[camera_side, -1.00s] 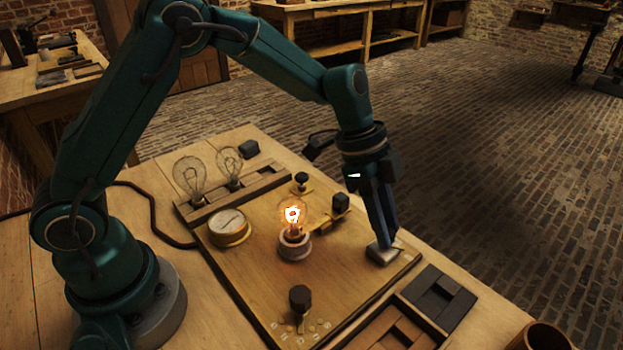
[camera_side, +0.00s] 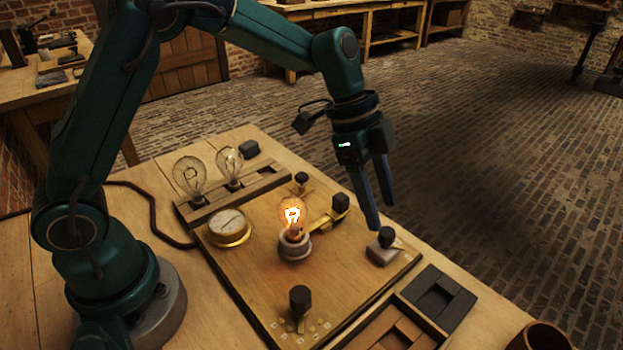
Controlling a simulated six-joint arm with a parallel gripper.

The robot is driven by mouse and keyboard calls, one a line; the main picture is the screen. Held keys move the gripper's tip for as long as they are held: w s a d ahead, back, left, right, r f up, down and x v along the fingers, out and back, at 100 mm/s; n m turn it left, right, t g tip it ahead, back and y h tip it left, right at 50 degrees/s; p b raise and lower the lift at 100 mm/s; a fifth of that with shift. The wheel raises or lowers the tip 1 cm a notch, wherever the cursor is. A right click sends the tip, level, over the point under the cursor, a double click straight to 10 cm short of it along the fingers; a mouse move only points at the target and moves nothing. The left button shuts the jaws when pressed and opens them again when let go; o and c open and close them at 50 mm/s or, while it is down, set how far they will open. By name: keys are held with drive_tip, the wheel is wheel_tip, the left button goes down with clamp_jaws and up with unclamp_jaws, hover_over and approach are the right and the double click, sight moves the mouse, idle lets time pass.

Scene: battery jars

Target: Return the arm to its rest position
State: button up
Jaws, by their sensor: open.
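My gripper (camera_side: 383,214) is open and empty. It hangs above the right part of the wooden board (camera_side: 258,290), its fingers pointing down. Just below and beside its fingertips stands a small block with a black knob (camera_side: 386,238) near the board's right edge. The fingers appear apart from the knob. A lit bulb (camera_side: 292,214) glows in a round socket (camera_side: 295,246) in the middle of the board, to the left of my gripper.
A round gauge (camera_side: 229,226), a brass lever with a black knob (camera_side: 340,203) and another black knob (camera_side: 300,298) stand on the board. Two unlit bulbs (camera_side: 190,175) stand in a wooden rack (camera_side: 240,195). A dark tray (camera_side: 436,298) and a brown cup (camera_side: 543,337) are at right front.

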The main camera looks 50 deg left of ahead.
drive_tip(key=shift+a+r, duration=0.2)
drive_tip(key=shift+r, duration=0.2)
drive_tip(key=s+a+r+n+t+y, duration=0.1)
drive_tip(key=s+a+r+n+t, duration=0.25)
drive_tip(key=s+r, duration=0.6)
drive_tip(key=s+a+f+n+y, duration=0.3)
drive_tip(key=s+a+n, duration=0.3)
drive_tip(key=s+n, duration=0.3)
drive_tip(key=shift+a+f+n+t, duration=0.3)
drive_tip(key=shift+f+n, duration=0.25)
drive_tip(key=shift+n, duration=0.4)
